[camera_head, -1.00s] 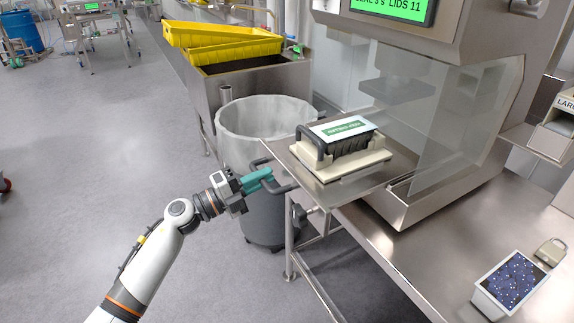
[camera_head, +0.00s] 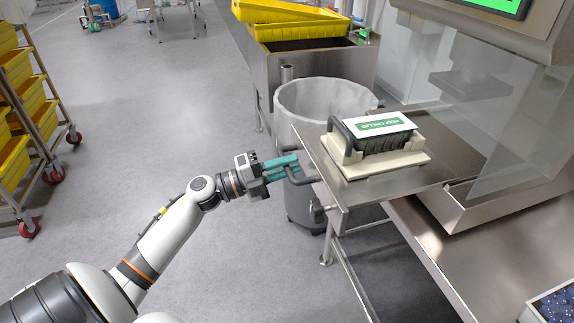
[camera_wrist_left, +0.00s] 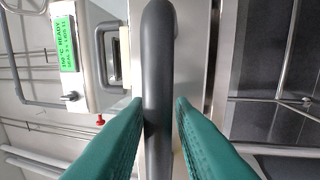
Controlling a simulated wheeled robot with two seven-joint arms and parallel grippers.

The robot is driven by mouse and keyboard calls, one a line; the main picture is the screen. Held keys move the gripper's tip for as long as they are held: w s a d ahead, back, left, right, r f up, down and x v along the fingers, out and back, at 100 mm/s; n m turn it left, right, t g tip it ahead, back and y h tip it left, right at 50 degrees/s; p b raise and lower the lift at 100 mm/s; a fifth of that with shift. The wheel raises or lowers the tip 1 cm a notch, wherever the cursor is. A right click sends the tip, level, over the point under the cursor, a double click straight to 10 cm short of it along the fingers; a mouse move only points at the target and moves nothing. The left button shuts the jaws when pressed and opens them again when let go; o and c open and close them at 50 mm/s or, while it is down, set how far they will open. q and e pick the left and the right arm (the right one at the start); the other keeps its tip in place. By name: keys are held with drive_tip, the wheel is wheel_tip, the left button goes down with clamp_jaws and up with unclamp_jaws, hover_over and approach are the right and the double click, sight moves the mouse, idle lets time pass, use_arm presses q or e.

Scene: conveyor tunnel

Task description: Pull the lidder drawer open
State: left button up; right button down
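The lidder drawer (camera_head: 448,177) is a flat steel plate that sticks out to the left from under the machine's clear guard. In the left wrist view the handle bar (camera_wrist_left: 158,70) runs between the two fingertips, with almost no gap on either side. My right gripper is out of view.
A grey bin (camera_head: 322,100) with a liner stands behind the drawer, close to my gripper. A steel sink (camera_head: 270,75) with yellow trays is farther back. A rack of yellow crates (camera_head: 22,130) stands at the left. The floor (camera_head: 140,110) between is clear.

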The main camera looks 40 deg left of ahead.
use_arm(q)
drive_tip(key=shift+o, duration=0.7)
